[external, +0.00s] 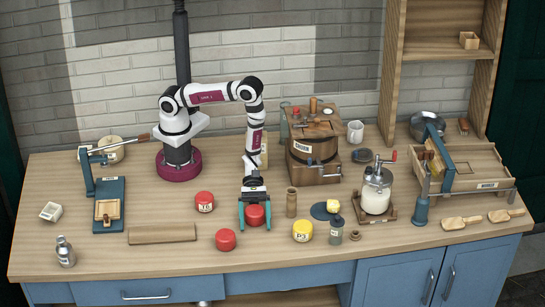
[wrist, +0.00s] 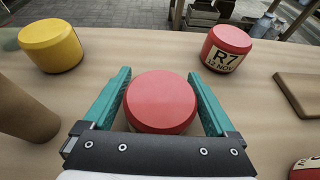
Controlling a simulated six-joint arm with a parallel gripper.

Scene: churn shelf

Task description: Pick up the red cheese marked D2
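A red cheese (external: 256,214) stands on the worktop between the teal fingers of my gripper (external: 255,226); no mark on it shows. In the wrist view its plain top (wrist: 161,101) lies between the fingers (wrist: 160,82), which look open with a slight gap on each side. A second red cheese (external: 226,240) stands in front and to the left; the wrist view shows this cheese (wrist: 228,48) labelled R7, 12 NOV. A third red cheese (external: 205,201) stands left of my gripper with a hard-to-read label, partly at the wrist view's corner (wrist: 307,170). No D2 mark is readable.
A yellow cheese (external: 303,231) marked P3 stands to the right. A brown wooden cylinder (external: 291,203) is close to my gripper's right. A flat wooden board (external: 162,234) lies left. A wooden churn (external: 314,150) and glass jar (external: 376,193) stand farther right. The front worktop is mostly clear.

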